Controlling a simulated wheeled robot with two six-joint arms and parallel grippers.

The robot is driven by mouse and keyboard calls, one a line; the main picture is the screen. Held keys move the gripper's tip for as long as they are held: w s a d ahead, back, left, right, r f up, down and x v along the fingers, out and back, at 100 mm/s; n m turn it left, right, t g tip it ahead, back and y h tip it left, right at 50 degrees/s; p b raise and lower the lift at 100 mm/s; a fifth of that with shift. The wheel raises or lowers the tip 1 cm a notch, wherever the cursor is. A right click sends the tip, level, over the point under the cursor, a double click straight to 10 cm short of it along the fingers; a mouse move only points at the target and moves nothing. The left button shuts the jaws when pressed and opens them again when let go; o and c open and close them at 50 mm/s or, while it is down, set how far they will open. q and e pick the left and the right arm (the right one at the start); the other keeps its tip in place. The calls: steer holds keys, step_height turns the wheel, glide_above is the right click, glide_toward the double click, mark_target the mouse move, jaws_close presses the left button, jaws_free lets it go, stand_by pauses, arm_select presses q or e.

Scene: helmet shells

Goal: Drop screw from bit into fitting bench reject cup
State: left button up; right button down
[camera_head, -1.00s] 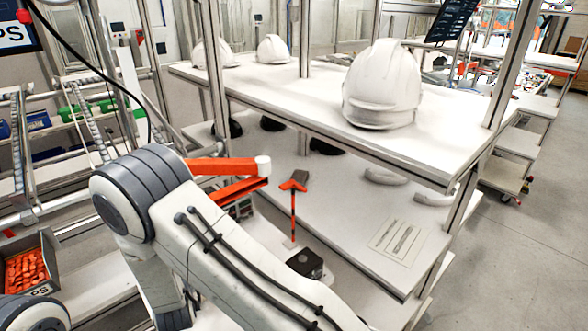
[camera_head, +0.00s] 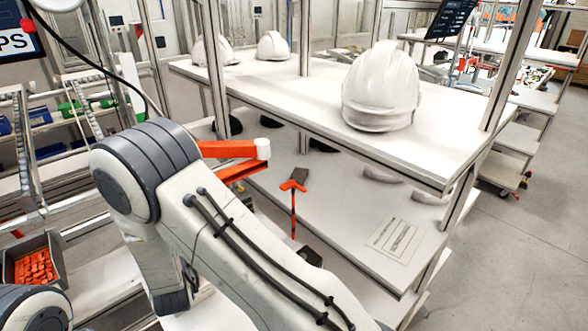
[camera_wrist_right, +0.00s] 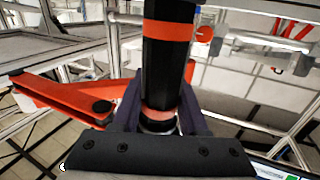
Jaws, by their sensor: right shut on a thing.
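In the right wrist view my right gripper (camera_wrist_right: 160,118) is shut on a black cylindrical tool (camera_wrist_right: 168,55) with orange bands. The tool runs from the top edge down between the dark fingers. Its bit and any screw on it are hidden. In the head view a large grey-white arm of mine fills the lower middle, and the right gripper is out of sight. A dark block (camera_head: 312,255) on the bench is partly covered by this arm; I cannot tell whether it is the reject cup. No cup is clearly recognisable. My left gripper is not in view.
An orange link arm (camera_head: 230,149) shows behind my arm and beside the tool in the wrist view (camera_wrist_right: 60,97). An orange T-shaped tool (camera_head: 293,205) is by the lower shelf (camera_head: 350,215). White helmets (camera_head: 380,90) stand on the upper shelf. A bin (camera_head: 35,265) holds orange parts.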

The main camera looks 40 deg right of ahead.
steer(key=w+d+b, duration=0.1)
steer(key=w+d, duration=0.4)
steer(key=shift+w+b, duration=0.25)
steer(key=shift+b, duration=0.15)
steer(key=w+d+b, duration=0.2)
steer(key=w+d, duration=0.3)
steer(key=shift+w+d, duration=0.15)
steer(key=shift+w, duration=0.1)
step_height(320, 180, down, 4)
steer(key=b, duration=0.5)
steer(key=shift+f, duration=0.15)
